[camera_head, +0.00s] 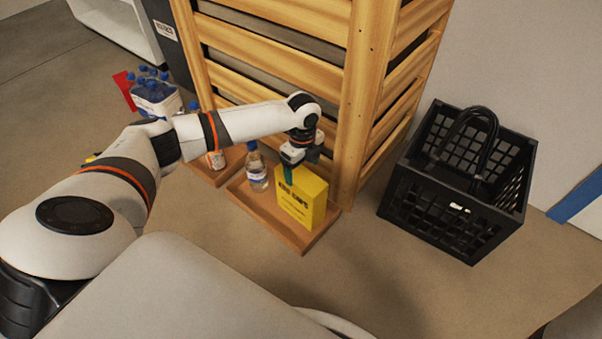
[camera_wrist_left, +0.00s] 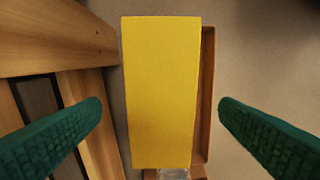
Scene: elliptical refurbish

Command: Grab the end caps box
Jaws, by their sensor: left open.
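The end caps box (camera_head: 301,197) is yellow with dark print. It stands upright in a shallow brown tray (camera_head: 268,221) on the floor, beside the wooden slatted crate. My left gripper (camera_head: 290,172) is over the top of the box in the head view. In the left wrist view the box's plain yellow top (camera_wrist_left: 160,90) lies between the two green fingers of my left gripper (camera_wrist_left: 160,118). The fingers are open, with a gap on each side of the box. My right gripper is not in view.
The wooden slatted crate (camera_head: 357,95) rises close behind the box. A clear bottle with a blue cap (camera_head: 257,172) stands in the same tray. A black basket (camera_head: 428,205) is at the right, with bare floor between. More blue-capped bottles (camera_head: 152,92) stand at the left.

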